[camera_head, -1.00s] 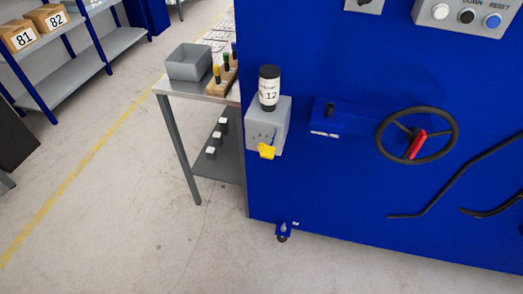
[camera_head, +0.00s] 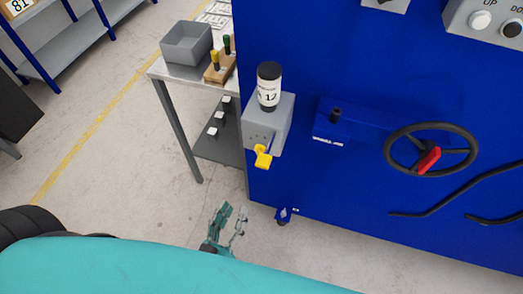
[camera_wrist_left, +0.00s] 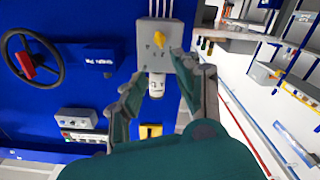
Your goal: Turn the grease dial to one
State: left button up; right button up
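The grease dial is a yellow knob (camera_head: 263,157) on the lower front of a grey box (camera_head: 272,112) fixed to the blue machine. A bottle with a black cap and a label reading "12" (camera_head: 269,88) stands on that box. My left gripper (camera_head: 232,212) is open and empty, below and left of the dial and apart from it. In the left wrist view the picture is upside down: the open fingers (camera_wrist_left: 158,68) frame the grey box, with the yellow dial (camera_wrist_left: 160,40) beyond them. The dial's scale marks are too small to read. My right gripper is not in view.
A black handwheel (camera_head: 431,149) with a red handle and a small blue block (camera_head: 333,124) are on the machine, right of the dial. A side table (camera_head: 158,69) with a grey bin (camera_head: 187,42) stands left.

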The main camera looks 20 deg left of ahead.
pick_arm(q)
send_near(257, 154)
jog(key=w+p, duration=0.1)
jog(key=w, duration=0.3)
jog(key=w+p, duration=0.1)
jog(key=w, duration=0.3)
jog(key=shift+d+r, duration=0.15)
jog(key=shift+w, duration=0.3)
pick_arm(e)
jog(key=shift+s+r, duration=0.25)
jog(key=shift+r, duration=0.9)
pick_arm(q)
grip_shut()
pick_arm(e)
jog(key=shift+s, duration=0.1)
